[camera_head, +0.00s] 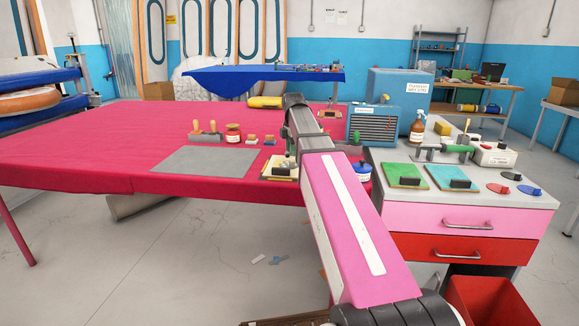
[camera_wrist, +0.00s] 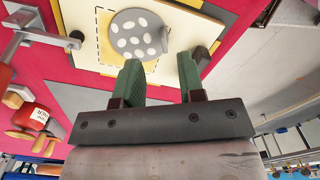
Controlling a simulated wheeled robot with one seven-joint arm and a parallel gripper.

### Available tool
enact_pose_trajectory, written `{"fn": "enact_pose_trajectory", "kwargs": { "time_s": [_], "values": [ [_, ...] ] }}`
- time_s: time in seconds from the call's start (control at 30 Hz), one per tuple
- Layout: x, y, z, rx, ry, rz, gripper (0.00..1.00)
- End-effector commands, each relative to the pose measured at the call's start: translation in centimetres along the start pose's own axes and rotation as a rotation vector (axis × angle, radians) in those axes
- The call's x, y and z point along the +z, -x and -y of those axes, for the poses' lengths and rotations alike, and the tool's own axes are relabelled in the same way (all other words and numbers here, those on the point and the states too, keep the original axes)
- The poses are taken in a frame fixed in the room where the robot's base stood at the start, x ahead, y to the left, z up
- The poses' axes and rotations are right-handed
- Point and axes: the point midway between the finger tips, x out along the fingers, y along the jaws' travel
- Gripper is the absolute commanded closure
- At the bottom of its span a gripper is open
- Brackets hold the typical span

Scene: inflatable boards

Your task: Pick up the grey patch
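The grey patch (camera_wrist: 138,33) is a round grey disc with several white spots. It lies on a cream board (camera_wrist: 88,48) marked with a dashed square. My gripper (camera_wrist: 159,65) has green fingers, spread apart with nothing visible between them. In the wrist view the patch lies just beyond the fingertips, offset toward the left finger; I cannot tell the height gap. In the head view the cream board (camera_head: 268,174) sits at the right part of the red table. My arm hides part of it, and I cannot make out the patch or fingertips there.
A metal clamp (camera_wrist: 40,40) stands left of the board in the wrist view. A grey sheet (camera_head: 205,161), red jar (camera_head: 233,133) and brushes lie left on the red table (camera_head: 80,150). A blue-lidded jar (camera_head: 361,170) and a drawer cabinet (camera_head: 470,217) stand to the right.

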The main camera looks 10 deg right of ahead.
Motion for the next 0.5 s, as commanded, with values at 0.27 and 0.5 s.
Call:
{"fn": "enact_pose_trajectory", "kwargs": {
  "time_s": [0.27,0.5],
  "values": [
    [0.2,-2.3,0.4,-0.002,-0.001,0.000,0.64],
    [0.2,-5.1,0.4,0.000,0.000,0.000,0.64]
  ]
}}
